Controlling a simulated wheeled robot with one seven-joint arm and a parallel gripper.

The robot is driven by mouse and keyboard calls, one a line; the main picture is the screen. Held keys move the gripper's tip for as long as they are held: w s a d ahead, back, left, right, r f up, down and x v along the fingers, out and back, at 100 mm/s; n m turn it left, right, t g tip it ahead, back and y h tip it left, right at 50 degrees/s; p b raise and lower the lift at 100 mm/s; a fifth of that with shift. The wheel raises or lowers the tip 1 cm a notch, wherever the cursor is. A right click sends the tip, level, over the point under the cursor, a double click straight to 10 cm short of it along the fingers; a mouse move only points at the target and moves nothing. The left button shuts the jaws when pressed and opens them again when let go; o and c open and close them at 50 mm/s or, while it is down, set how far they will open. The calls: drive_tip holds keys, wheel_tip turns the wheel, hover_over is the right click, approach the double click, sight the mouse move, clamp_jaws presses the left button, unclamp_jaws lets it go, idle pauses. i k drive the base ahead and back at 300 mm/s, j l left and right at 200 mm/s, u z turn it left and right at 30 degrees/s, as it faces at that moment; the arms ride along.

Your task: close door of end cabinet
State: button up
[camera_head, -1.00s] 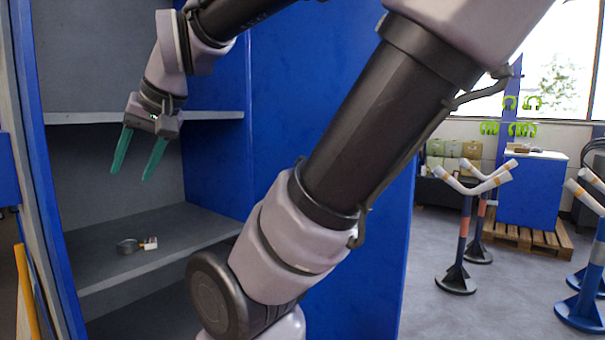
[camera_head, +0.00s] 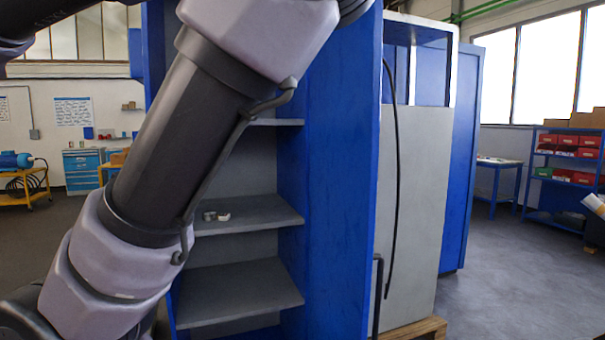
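The end cabinet (camera_head: 335,180) is a tall blue cabinet with grey shelves inside, standing in the middle of the head view. Its front is open, and its shelves (camera_head: 240,290) show. Its door cannot be made out clearly; my arm crosses the left side of the cabinet and hides part of it. A small ring-shaped item and a pale block (camera_head: 223,216) lie on the middle shelf. My gripper is outside the view, so its fingers and its place relative to the door do not show.
Right of the cabinet stands a tall grey panel (camera_head: 418,200) on a wooden base, with a black cable. A shelf rack with red bins (camera_head: 580,150) is at far right. A yellow cart (camera_head: 22,185) and blue drawers (camera_head: 82,170) stand at left. Floor at right is open.

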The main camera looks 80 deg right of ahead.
sight(346, 84)
drive_tip(key=k+l+u, duration=0.1)
drive_tip(key=k+u, duration=0.6)
drive_tip(key=k+z, duration=0.2)
drive_tip(key=k, duration=0.3)
drive_tip(key=k+l+z, duration=0.2)
drive_tip(key=k, duration=0.25)
drive_tip(key=k+z, duration=0.1)
drive_tip(key=z, duration=0.3)
drive_tip(key=k+z, duration=0.1)
drive_tip(key=z, duration=0.3)
drive_tip(key=k+z, duration=0.1)
drive_tip(key=z, duration=0.35)
drive_tip(key=k+l+z, duration=0.1)
drive_tip(key=z, duration=0.3)
drive_tip(key=k+j, duration=0.2)
drive_tip(key=k, duration=0.2)
